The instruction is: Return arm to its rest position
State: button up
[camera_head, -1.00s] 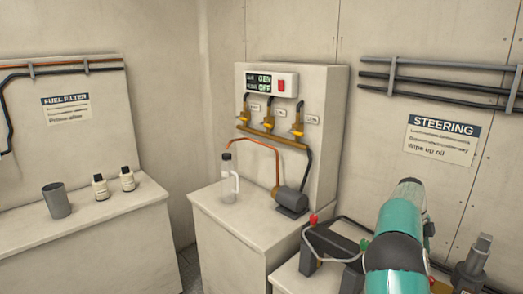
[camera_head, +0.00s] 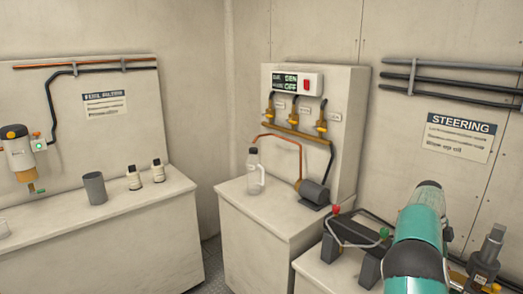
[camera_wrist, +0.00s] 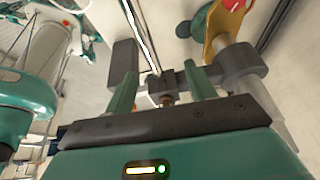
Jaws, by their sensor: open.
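My gripper (camera_wrist: 162,95) shows in the wrist view with its two green fingers apart. Nothing is held between the fingers; a grey fitting lies behind them, and I cannot tell its distance. In the head view my teal and dark grey arm (camera_head: 415,240) rises at the lower right, in front of the steering-side bench. The gripper itself does not show there.
A grey block with red and green knobs (camera_head: 352,243) stands left of my arm, and a grey fitting (camera_head: 487,257) stands right. A clear bottle (camera_head: 255,172) and pump (camera_head: 315,193) sit on the middle cabinet.

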jog(key=s+a+r+n+t+y, duration=0.1)
jog(key=s+a+r+n+t, duration=0.15)
jog(key=a+r+n, duration=0.4)
jog(key=s+a+r+n+t, duration=0.1)
jog(key=s+a+r+n, duration=0.25)
jog(key=a, duration=0.55)
jog(key=s+a+r+n+t+y, duration=0.1)
jog(key=s+a+r+n+t, duration=0.1)
jog(key=s+a+r+n, duration=0.35)
jog(key=s+a+f+n+t, duration=0.1)
jog(key=s+a+n, duration=0.5)
jog(key=s+a, duration=0.2)
jog(key=s+a+f+n+t, duration=0.1)
jog(key=s+a+n+t, duration=0.1)
jog(key=s+a+n, duration=0.5)
jog(key=s+a, duration=0.2)
jog(key=a, duration=0.3)
jog(key=shift+s+a+f+y, duration=0.25)
jog(key=shift+s+y, duration=0.05)
jog(key=shift+y, duration=0.1)
jog(key=shift+t, duration=0.25)
jog(key=shift+c, duration=0.2)
jog(key=c, duration=0.3)
jog(key=shift+c, duration=0.3)
